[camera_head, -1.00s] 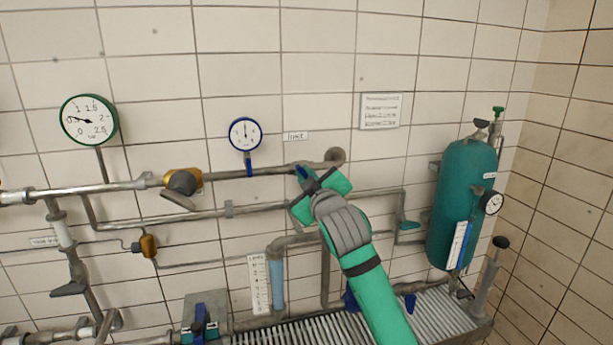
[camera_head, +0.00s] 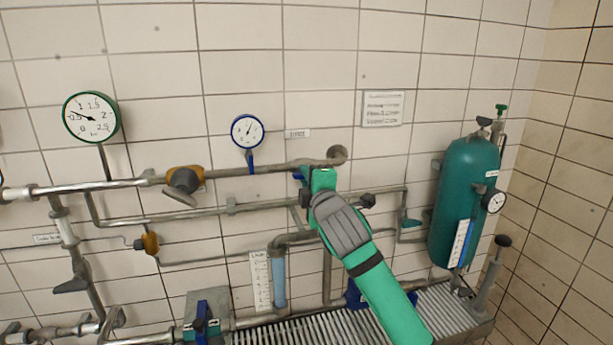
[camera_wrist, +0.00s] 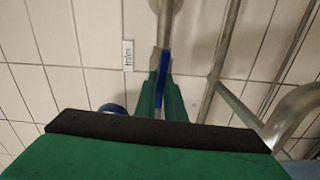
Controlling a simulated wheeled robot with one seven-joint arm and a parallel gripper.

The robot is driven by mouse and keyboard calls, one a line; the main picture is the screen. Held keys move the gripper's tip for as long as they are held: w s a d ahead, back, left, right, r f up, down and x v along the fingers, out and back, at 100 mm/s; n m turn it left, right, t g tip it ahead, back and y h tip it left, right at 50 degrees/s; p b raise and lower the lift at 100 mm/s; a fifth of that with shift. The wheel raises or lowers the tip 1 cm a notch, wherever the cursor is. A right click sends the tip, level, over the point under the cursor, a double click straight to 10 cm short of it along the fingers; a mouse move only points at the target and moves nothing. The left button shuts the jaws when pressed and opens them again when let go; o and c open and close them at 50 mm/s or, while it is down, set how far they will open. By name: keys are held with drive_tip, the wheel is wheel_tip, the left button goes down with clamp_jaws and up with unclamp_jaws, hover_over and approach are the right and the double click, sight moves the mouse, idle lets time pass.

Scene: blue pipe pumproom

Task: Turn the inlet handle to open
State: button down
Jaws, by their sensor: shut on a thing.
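The inlet handle (camera_head: 298,175) shows in the head view as a small blue piece at the right end of the upper pipe, below the Inlet label (camera_head: 297,133). My gripper (camera_head: 313,177) is at it and hides most of it. In the wrist view the blue lever (camera_wrist: 164,66) lies between the two green fingers of my gripper (camera_wrist: 163,95), which are shut on it. The lever's lower part is hidden behind the gripper body. The Inlet label (camera_wrist: 127,55) stands beside it in that view.
A blue-rimmed gauge (camera_head: 247,131) hangs left of the handle, and a green-rimmed gauge (camera_head: 91,117) is farther left. A yellow valve (camera_head: 183,180) sits on the same pipe. A teal tank (camera_head: 465,205) stands right. Pipes and a grated tray (camera_head: 330,325) lie below.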

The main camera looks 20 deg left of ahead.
drive_tip(key=shift+f+n, duration=0.2)
drive_tip(key=shift+n, duration=0.4)
drive_tip(key=c, duration=1.8)
unclamp_jaws()
drive_tip(key=shift+c, duration=0.2)
drive_tip(key=shift+r, duration=0.1)
drive_tip(key=v, duration=1)
drive_tip(key=shift+s+d, duration=0.25)
drive_tip(key=shift+s, duration=0.1)
